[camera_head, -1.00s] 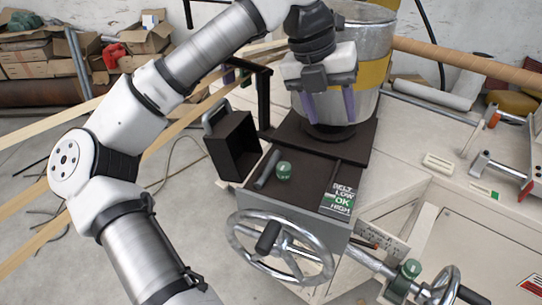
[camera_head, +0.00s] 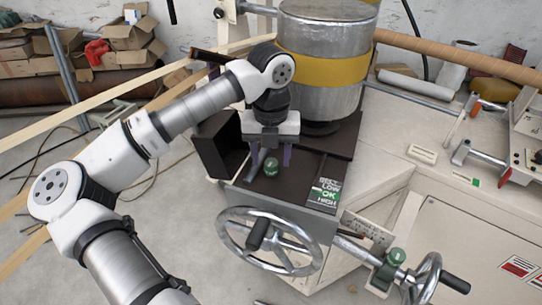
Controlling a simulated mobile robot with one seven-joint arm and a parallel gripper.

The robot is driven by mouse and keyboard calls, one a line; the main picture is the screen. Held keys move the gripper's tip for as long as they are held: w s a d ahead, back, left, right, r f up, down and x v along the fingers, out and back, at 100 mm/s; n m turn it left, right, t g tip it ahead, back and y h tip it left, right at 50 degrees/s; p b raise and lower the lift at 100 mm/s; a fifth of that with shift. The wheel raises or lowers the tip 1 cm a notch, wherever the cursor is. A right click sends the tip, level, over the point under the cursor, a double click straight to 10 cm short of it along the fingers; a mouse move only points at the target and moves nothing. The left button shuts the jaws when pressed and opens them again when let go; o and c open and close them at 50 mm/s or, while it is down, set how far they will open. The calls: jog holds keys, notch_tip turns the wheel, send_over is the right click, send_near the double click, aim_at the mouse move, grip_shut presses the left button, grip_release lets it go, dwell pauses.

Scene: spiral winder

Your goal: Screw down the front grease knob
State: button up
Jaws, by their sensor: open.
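A second green knob (camera_head: 397,256) sits at lower right on the shaft by the small handwheel. I cannot tell for certain which one is the front grease knob. My gripper (camera_head: 270,161) points down over the dark top at the first knob. Its purple fingers are open, one to each side of that knob in the picture. I cannot tell how far above or behind it they are, or whether they touch it.
A large chrome handwheel (camera_head: 269,240) is in front of the box. A BELT label plate (camera_head: 324,193) lies right of the knob. A metal drum with a yellow band (camera_head: 322,68) rises behind my gripper. A dark open box (camera_head: 218,145) is at left. A small handwheel (camera_head: 424,278) is at lower right.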

jog(key=shift+f, duration=0.8)
jog(key=c, duration=1)
jog(key=shift+o, duration=0.2)
